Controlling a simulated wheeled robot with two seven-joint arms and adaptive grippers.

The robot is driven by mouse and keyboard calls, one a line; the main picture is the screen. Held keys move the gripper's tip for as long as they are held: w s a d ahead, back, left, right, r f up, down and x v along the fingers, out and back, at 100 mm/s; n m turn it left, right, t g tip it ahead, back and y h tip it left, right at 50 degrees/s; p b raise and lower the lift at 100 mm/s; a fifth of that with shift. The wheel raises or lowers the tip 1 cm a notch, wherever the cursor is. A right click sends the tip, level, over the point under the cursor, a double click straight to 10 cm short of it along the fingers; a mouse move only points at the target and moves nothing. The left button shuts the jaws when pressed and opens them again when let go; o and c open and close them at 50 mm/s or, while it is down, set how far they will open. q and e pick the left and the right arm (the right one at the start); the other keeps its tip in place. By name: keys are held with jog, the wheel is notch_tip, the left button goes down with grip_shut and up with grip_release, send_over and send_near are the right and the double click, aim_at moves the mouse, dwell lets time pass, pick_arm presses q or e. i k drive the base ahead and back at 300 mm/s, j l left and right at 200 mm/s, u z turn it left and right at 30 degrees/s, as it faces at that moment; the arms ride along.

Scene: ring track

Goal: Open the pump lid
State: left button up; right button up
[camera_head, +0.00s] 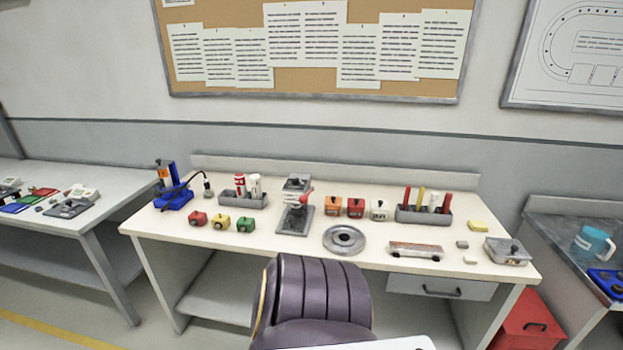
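No part is clearly marked as the pump lid. A blue device (172,188) with an orange-and-dark upright part and a black hose stands at the table's left end; it may be the pump. A grey device (296,210) with a red-tipped lever stands at the middle. All are too small to tell a lid for sure. Neither of my grippers is in view.
The table (290,245) also holds red, yellow and green blocks, a round metal disc (344,240), a rail-car-like bar (415,250) and a tool tray (423,216). Side benches flank the table.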

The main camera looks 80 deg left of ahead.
aim_at(161, 165)
jog(key=k+j+u, duration=0.1)
jog(key=k+u, duration=0.15)
jog(key=u, duration=0.15)
jog(key=k+j+u, duration=0.2)
jog(key=u, duration=0.25)
jog(key=k+j+u, duration=0.2)
jog(key=u, duration=0.2)
jog(key=k+j+u, duration=0.1)
jog(key=j+u, duration=0.35)
jog(key=k+j+u, duration=0.1)
jog(key=j+u, duration=0.15)
jog(key=u, duration=0.15)
jog(key=j+u, duration=0.4)
